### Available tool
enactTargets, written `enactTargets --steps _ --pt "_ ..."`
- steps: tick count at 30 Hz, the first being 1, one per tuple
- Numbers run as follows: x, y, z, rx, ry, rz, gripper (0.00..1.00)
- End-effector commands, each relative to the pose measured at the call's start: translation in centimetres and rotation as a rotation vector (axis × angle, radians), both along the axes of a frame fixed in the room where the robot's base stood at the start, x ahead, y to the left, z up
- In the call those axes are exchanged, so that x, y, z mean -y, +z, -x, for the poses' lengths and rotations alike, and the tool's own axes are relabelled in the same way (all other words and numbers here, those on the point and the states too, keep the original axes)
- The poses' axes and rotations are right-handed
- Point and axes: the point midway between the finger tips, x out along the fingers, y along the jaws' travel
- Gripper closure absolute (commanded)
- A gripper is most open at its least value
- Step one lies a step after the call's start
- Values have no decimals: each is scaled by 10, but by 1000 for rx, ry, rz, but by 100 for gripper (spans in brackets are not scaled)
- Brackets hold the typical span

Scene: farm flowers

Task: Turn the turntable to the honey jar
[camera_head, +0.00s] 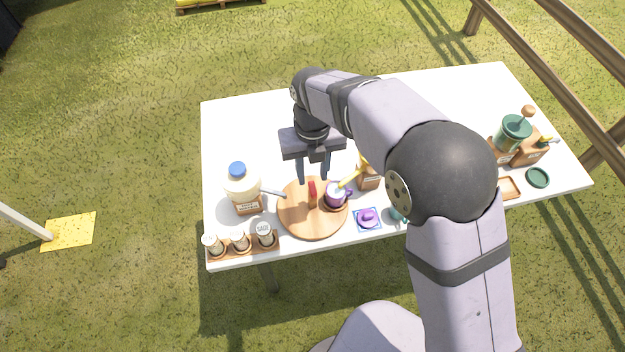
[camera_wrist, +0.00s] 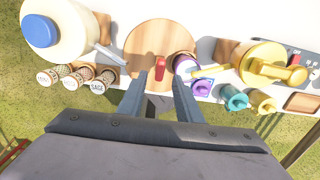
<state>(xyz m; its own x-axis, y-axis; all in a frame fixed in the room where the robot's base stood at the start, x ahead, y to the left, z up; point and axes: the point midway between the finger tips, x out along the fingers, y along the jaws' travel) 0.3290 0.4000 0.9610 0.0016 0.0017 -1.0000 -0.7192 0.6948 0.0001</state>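The turntable is a round wooden disc (camera_head: 297,222) near the table's front edge; it also shows in the wrist view (camera_wrist: 142,45). A small red upright piece (camera_head: 312,194) stands near its middle. My gripper (camera_head: 314,179) is open and points down over the disc. In the wrist view the red piece (camera_wrist: 160,68) appears between the fingertips, slightly beyond them; contact cannot be told. I cannot tell for sure which container is the honey jar; a yellow-topped one (camera_wrist: 265,58) stands right of the disc.
A large blue-lidded jar (camera_head: 240,187) stands left of the disc, with a grey handle reaching toward it. Several spice jars (camera_head: 240,242) line the front left. A purple item on a blue mat (camera_head: 368,219) lies close right. The table's back left is clear (camera_head: 235,120).

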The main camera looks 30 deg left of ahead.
Motion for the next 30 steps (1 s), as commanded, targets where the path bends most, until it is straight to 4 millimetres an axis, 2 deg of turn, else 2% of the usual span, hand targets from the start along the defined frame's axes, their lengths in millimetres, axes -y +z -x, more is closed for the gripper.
enactTargets --steps 3,8,23,26,30 --pt "-1 13 -1 2 1 -4 68" --pt "-1 23 0 2 1 -2 68" --pt "0 24 0 1 0 -1 68" --pt "7 25 -5 1 -58 -1 68" --pt "31 28 -18 0 -257 -1 68"
